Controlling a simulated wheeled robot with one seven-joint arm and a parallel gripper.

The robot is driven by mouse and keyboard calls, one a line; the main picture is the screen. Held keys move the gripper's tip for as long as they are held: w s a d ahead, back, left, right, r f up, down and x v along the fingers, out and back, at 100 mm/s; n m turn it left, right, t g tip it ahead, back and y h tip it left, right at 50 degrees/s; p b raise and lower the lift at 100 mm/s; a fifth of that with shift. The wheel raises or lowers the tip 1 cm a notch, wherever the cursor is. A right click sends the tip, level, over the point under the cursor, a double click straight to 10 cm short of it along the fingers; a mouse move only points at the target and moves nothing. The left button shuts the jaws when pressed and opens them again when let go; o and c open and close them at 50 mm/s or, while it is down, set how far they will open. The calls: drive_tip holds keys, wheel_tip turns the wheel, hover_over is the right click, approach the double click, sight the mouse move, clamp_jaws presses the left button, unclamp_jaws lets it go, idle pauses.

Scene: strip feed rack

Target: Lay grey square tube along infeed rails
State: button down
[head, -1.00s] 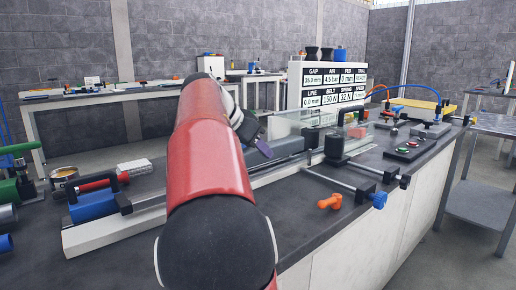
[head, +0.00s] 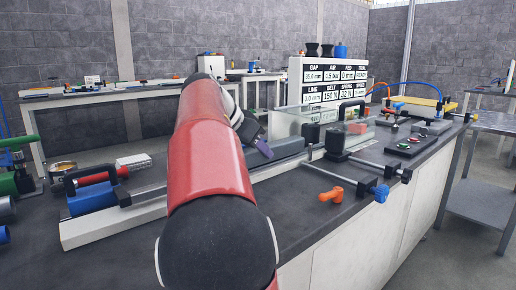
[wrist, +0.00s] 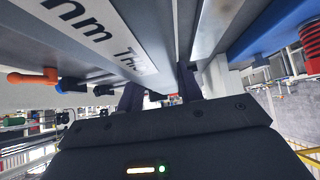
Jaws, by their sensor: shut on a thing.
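My gripper (head: 262,148) is partly hidden behind my red arm in the head view; only a purple finger part shows. In the wrist view my gripper (wrist: 160,92) has its two dark fingers closed against a long grey bar. This looks like the grey square tube (wrist: 152,32), and it also shows in the head view (head: 287,147), running right toward a clear guard. A long pale base beam (head: 105,230) runs along the bench below it; a dark rail (head: 150,192) lies above the beam at left. My arm hides the middle of both. Contact between tube and rails cannot be told.
A clear guard (head: 293,122) and black post (head: 336,140) stand at the tube's right. An orange handle (head: 332,194) and blue knob (head: 380,193) stick out at the front. A blue block with handle (head: 92,197) sits left. The front bench top is mostly clear.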

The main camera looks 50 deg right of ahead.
drive_tip(key=shift+f, duration=0.15)
drive_tip(key=c, duration=0.9)
unclamp_jaws()
drive_tip(key=shift+o, duration=0.3)
drive_tip(key=shift+f, duration=0.15)
drive_tip(key=v, duration=0.8)
drive_tip(key=shift+s, duration=0.1)
